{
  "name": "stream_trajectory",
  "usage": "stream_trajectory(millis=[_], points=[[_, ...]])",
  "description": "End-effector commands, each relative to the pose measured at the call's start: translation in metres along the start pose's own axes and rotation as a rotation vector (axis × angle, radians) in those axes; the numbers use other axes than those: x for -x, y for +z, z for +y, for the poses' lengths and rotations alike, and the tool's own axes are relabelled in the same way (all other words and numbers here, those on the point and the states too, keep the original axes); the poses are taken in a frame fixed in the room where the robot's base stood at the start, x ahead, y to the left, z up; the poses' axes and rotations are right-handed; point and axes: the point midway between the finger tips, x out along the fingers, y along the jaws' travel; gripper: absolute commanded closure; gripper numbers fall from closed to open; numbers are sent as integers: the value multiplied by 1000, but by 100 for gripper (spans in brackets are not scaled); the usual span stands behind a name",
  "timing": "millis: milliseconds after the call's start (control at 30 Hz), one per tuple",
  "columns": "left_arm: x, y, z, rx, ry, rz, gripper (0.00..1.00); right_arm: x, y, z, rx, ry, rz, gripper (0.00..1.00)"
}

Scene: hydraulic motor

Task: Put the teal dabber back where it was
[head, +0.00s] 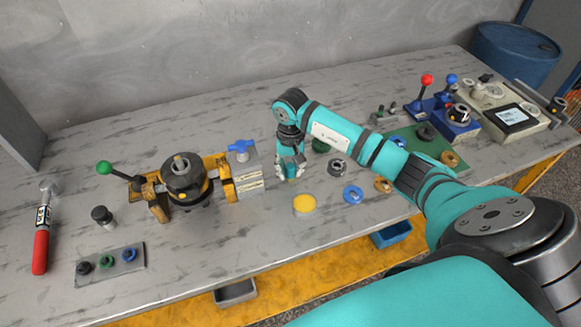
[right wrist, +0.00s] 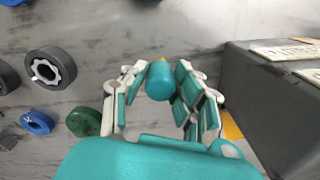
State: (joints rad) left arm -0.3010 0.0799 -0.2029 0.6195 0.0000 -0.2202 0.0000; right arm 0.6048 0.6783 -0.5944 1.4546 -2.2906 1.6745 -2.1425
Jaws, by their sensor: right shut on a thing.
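My right gripper (head: 291,172) reaches over the middle of the bench, pointing down, just right of the grey block with the blue valve handle (head: 241,150). It is shut on the teal dabber, which shows in the right wrist view (right wrist: 160,82) between the fingers, with a small yellow tip at its far end. In the head view the fingers mostly hide the dabber. A round yellow pad (head: 304,204) lies on the bench in front of the gripper. My left gripper is not in view.
Left of the block stands the black motor in its yellow stand (head: 183,180). A dark ring (head: 337,168) and a blue ring (head: 353,194) lie to the gripper's right. A green mat with parts (head: 408,138) lies farther right. A red-handled tool (head: 41,240) lies far left.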

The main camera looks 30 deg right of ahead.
Motion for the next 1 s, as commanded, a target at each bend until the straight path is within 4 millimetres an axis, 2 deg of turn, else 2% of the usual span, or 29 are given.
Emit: stream_trajectory(millis=[133,167,300,567,700,833,1000], points=[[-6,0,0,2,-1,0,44,-5,0,0,0,0,0,99],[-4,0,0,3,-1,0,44,-3,0,0,0,0,0,68],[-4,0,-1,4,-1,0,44,-3,0,0,0,0,0,50],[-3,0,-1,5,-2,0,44,-2,0,0,0,0,0,49],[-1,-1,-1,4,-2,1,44,5,-1,0,1,-1,2,49],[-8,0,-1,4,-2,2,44,25,-2,0,2,-2,6,49],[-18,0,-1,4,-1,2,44,64,-2,0,1,-3,7,49]])
